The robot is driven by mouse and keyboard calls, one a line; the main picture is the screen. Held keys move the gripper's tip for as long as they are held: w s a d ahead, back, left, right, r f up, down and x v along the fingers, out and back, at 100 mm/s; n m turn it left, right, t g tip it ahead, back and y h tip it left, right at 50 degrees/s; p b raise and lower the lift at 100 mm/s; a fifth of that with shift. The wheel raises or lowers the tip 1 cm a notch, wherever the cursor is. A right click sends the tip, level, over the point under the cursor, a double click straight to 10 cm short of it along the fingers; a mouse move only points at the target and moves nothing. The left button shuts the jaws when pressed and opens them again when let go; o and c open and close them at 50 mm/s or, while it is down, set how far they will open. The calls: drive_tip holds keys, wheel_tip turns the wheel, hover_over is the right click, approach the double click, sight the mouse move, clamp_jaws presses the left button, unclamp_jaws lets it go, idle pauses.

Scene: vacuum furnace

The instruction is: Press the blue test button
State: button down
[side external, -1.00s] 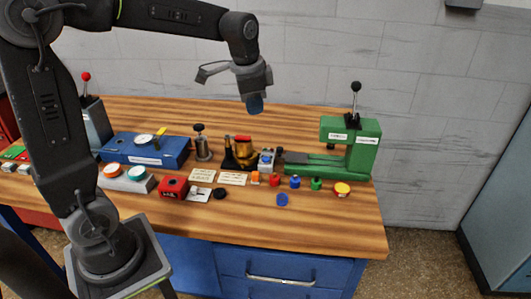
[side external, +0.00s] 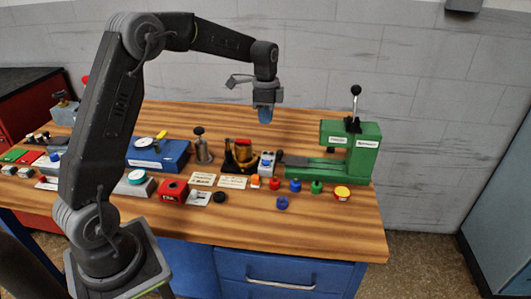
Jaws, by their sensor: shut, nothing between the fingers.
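A small light-grey box with a blue button (side external: 266,161) stands in the middle of the bench, just left of the green press. Its label is too small to read, so I cannot tell for sure that it is the test button. Other small blue pieces, a blue knob (side external: 295,185) and a low round blue piece (side external: 282,203), are nearer the front edge. My gripper (side external: 265,117) points down with its bluish fingertips shut and empty. In the picture it is above the grey box, with a clear gap between them.
A green press (side external: 348,150) with an upright lever stands to the right. A brass-coloured device (side external: 241,155) is close left of the grey box, and a metal cylinder (side external: 203,147) is beyond it. Several coloured knobs line the front. The wooden bench (side external: 320,225) is bare at its front right.

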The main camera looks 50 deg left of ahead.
sight(265, 162)
wheel_tip(265, 162, down, 14)
idle(0.6)
drive_tip(key=shift+s+d+f, duration=0.1)
drive_tip(key=shift+s+f, duration=0.05)
drive_tip(key=shift+f, duration=0.9)
wheel_tip(265, 162, up, 15)
drive_tip(key=shift+w, duration=0.35)
